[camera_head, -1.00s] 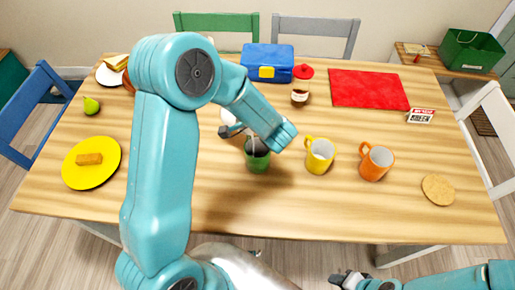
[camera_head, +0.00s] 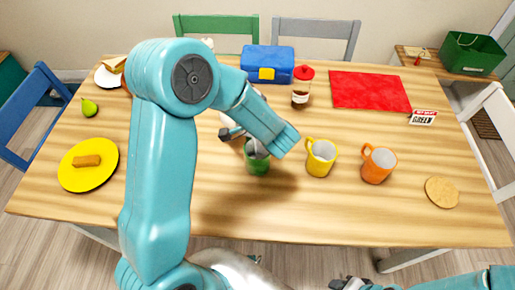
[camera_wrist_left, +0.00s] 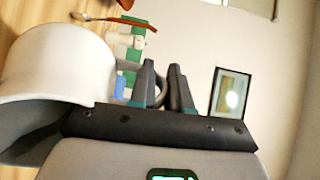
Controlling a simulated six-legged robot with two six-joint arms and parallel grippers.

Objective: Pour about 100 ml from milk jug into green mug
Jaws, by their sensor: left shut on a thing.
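The green mug (camera_head: 257,167) stands on the table, partly hidden under my left wrist in the head view. My left gripper (camera_head: 232,132) is beside and just above it, shut on the white milk jug (camera_head: 228,119). My forearm hides most of the jug there. In the left wrist view the white jug (camera_wrist_left: 55,68) fills the left side, with its handle between my fingers (camera_wrist_left: 161,80). The table edge runs steeply there, so the wrist is rolled and the jug looks tilted. I cannot see any milk flowing. My right gripper (camera_head: 350,283) is at the bottom edge, its fingers unclear.
A yellow mug (camera_head: 320,158) and an orange mug (camera_head: 377,165) stand right of the green mug. Behind are a red-lidded jar (camera_head: 301,90), a blue box (camera_head: 268,62) and a red mat (camera_head: 368,92). A yellow plate (camera_head: 72,176) lies left. The table front is clear.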

